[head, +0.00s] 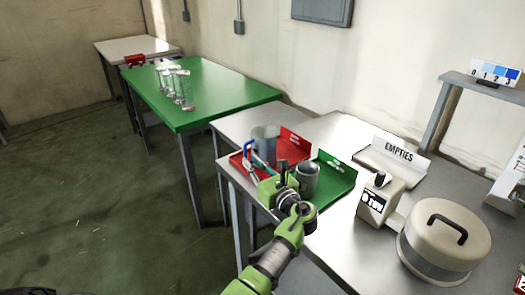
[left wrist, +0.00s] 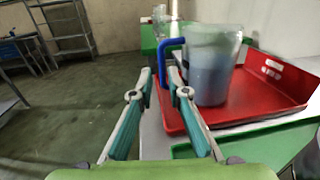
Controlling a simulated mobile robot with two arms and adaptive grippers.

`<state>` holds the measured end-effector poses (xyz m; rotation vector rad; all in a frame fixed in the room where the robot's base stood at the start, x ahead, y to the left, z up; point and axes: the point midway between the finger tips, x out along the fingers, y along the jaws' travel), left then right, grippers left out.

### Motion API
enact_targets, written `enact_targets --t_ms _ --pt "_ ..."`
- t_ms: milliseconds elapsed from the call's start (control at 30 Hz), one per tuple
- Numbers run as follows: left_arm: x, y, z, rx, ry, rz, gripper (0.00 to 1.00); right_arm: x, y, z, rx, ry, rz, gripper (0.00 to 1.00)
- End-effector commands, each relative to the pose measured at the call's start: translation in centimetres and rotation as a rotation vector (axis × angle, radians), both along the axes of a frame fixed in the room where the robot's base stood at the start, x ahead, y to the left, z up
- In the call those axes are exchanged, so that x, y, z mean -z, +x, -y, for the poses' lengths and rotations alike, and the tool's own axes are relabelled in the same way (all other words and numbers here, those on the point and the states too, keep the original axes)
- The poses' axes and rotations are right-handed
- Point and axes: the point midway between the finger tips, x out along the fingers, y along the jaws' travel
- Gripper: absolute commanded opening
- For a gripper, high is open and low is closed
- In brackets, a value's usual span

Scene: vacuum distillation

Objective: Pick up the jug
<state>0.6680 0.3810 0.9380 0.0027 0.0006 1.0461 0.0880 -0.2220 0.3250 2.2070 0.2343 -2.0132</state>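The jug (head: 265,137) is a clear container with a blue handle, standing upright on a red tray (head: 297,142) at the left end of a grey table. In the left wrist view the jug (left wrist: 212,68) is right of centre, with bluish-grey contents and its handle facing me. My left gripper (head: 255,158) is at the handle side of the jug. In the left wrist view its fingertips (left wrist: 160,74) are apart, with the upright part of the handle showing in the gap. I cannot tell whether they touch it. My right gripper is not in view.
A green tray (head: 343,178) with a grey cup (head: 307,180) lies right of the red tray. An "EMPTIES" sign (head: 400,152), a small device (head: 377,200) and a lidded round vessel (head: 445,240) stand further right. Glassware (head: 184,88) stands on the green table (head: 225,88).

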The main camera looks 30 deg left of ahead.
Motion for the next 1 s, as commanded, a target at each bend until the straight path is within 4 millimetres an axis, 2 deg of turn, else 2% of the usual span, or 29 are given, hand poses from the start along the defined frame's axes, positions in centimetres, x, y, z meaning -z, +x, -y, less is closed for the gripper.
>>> enact_targets --t_ms 233,500,800,867,1000 --pt "0.0 1.0 -1.7 -0.002 -0.002 0.001 0.16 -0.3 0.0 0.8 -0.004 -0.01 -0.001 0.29" --pt "0.2 3.1 -4.8 -0.002 -0.002 0.001 0.16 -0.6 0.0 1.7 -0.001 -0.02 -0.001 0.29" --pt "0.3 3.4 -5.2 0.0 -0.003 0.002 0.16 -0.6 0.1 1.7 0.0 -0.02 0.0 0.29" --pt "0.3 3.4 -5.2 0.0 -0.003 0.002 0.03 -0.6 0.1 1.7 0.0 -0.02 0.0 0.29" --pt "0.3 3.4 -5.2 0.0 -0.003 0.002 0.0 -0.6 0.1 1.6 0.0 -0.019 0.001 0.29"
